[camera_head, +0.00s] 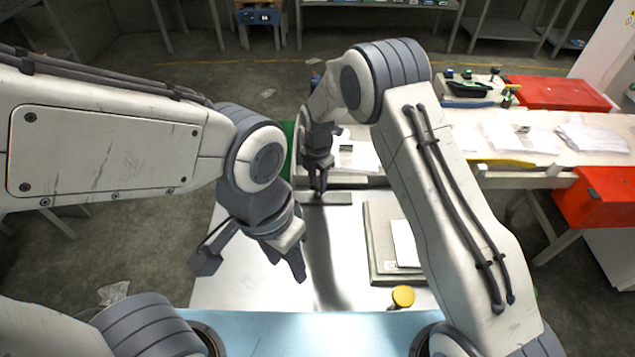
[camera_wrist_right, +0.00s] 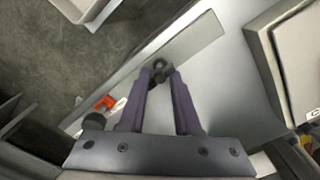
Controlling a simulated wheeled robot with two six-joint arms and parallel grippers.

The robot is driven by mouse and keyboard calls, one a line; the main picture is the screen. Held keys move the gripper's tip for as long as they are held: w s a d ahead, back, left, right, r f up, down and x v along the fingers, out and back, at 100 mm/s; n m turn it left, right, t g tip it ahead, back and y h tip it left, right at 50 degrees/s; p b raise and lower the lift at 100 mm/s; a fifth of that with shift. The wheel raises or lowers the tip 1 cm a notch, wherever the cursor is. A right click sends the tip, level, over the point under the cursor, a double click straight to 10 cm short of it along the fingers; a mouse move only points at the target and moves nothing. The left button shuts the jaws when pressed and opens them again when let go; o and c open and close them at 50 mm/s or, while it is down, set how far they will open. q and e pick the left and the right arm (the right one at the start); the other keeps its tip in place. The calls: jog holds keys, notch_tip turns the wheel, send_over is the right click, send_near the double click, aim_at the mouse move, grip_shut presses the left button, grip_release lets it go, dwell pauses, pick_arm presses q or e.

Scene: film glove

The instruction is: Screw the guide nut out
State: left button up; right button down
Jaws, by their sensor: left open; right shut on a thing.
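My right gripper (camera_head: 319,188) reaches down to a flat grey plate (camera_head: 338,198) at the back of the metal table. In the right wrist view its two fingers (camera_wrist_right: 161,75) close on a small dark ring-shaped part, which looks like the guide nut (camera_wrist_right: 160,64). The nut is at the grey plate (camera_wrist_right: 203,40); whether it touches the plate or is still threaded cannot be told. In the head view the fingers hide the nut. My left gripper (camera_head: 288,262) is open and empty above the front middle of the table.
The metal table (camera_head: 240,285) is mostly bare at the front. A framed grey panel (camera_head: 379,265) lies to the right, with a yellow-topped knob (camera_head: 403,296) in front. A side bench (camera_head: 490,140) with red boxes (camera_head: 557,93) stands at the right.

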dwell(0.3)
jog(key=c, duration=0.8)
grip_release()
jog(key=shift+o, duration=0.2)
notch_tip(320, 180, up, 10)
jog(key=b, duration=0.1)
jog(key=shift+r, duration=0.2)
